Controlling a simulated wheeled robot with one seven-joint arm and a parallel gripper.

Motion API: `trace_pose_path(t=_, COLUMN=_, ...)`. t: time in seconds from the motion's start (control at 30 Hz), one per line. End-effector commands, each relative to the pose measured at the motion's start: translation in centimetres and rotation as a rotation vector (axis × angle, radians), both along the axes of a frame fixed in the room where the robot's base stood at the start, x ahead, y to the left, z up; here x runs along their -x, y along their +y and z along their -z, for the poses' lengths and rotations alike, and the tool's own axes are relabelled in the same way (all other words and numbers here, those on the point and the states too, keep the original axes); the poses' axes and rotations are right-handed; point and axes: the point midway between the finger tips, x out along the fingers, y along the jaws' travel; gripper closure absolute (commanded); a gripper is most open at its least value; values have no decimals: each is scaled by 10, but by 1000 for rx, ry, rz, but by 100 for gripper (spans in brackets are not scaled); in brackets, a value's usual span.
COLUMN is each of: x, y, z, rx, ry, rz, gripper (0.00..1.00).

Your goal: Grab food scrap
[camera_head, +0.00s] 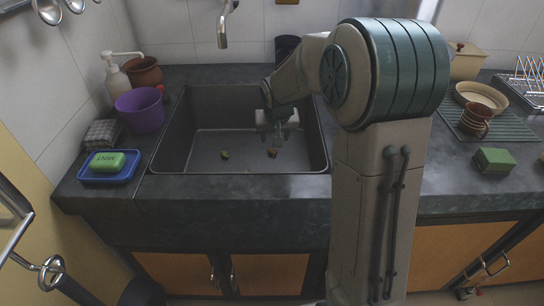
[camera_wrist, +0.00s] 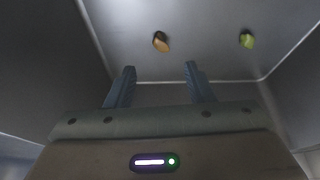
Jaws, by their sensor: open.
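Two small food scraps lie on the floor of the grey sink (camera_head: 168,140). One is green (camera_head: 225,154), and it shows yellow-green at the upper right of the wrist view (camera_wrist: 247,39). The other is brownish (camera_head: 272,153); in the wrist view it is orange-brown with a dark edge (camera_wrist: 160,42). My gripper (camera_head: 277,138) is inside the sink, pointing down, just above the brownish scrap. In the wrist view the two fingers (camera_wrist: 160,70) are apart with nothing between them, and the brownish scrap lies beyond them, roughly in line with the gap.
The sink walls surround my gripper, and the faucet (camera_head: 223,30) hangs over the back. Left of the sink stand a purple pot (camera_head: 140,112), a soap dispenser (camera_head: 115,78) and a green sponge (camera_head: 107,161) on a blue tray. Right are a mug (camera_head: 476,121) and a green block (camera_head: 493,160).

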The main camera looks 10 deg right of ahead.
Motion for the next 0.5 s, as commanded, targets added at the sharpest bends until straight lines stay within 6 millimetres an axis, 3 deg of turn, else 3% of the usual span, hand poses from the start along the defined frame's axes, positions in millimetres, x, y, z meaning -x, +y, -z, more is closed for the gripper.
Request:
trace_pose_path(t=0.03, x=-4, y=0, z=14, rx=0, ry=5, rz=-1, gripper=52)
trace_pose_path(t=0.2, x=-16, y=-1, z=42, rx=1, ry=3, rz=-1, gripper=52)
trace_pose_path(t=0.5, x=-28, y=-3, z=62, rx=1, ry=1, rz=0, gripper=52)
